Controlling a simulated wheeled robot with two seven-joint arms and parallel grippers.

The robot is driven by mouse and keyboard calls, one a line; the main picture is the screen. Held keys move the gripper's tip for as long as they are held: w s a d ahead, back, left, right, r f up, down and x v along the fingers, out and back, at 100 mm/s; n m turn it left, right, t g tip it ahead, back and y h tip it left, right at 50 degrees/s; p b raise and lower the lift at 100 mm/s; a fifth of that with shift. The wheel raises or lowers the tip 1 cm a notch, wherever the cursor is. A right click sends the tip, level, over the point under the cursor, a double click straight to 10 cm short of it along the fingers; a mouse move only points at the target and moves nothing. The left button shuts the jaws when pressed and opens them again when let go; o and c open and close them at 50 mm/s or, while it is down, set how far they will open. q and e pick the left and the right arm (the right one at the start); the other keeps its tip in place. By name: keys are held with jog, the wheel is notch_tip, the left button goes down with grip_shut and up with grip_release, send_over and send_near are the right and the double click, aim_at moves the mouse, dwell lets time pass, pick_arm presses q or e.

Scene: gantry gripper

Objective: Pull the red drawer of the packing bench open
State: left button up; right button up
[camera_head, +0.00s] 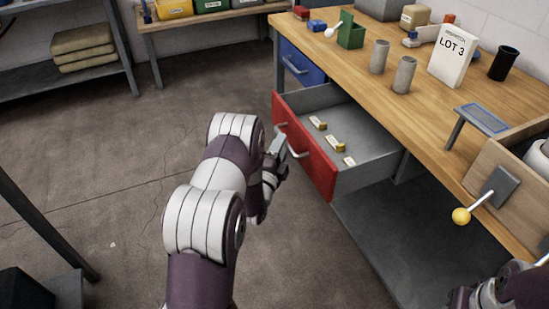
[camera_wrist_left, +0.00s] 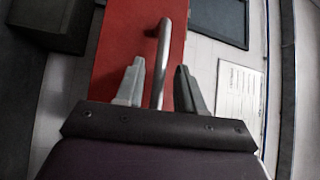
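The red drawer (camera_head: 305,146) of the packing bench (camera_head: 440,112) stands pulled out, its grey inside showing. Several small brass-coloured pieces lie in it. Its metal handle (camera_head: 291,142) is on the red front. My left gripper (camera_head: 277,150) is at this handle, partly hidden by my own arm. In the left wrist view, the handle (camera_wrist_left: 163,48) runs between the two fingers of my left gripper (camera_wrist_left: 159,78). The fingers are apart, with a gap visible on each side of the bar. My right gripper does not show; only part of my right arm is at the lower right.
A blue drawer (camera_head: 301,66) is shut left of the red one. On the bench top stand grey cylinders (camera_head: 404,75), a white LOT 3 box (camera_head: 452,55), a green bin (camera_head: 351,31) and a wooden box with a yellow-knobbed lever (camera_head: 461,216). The floor left of the drawer is clear.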

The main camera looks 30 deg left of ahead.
pick_arm(q)
jog(key=s+d+f, duration=0.1)
jog(key=s, duration=0.8)
jog(key=shift+s+f, duration=0.15)
jog(key=shift+s, duration=0.15)
jog(key=shift+d, duration=0.1)
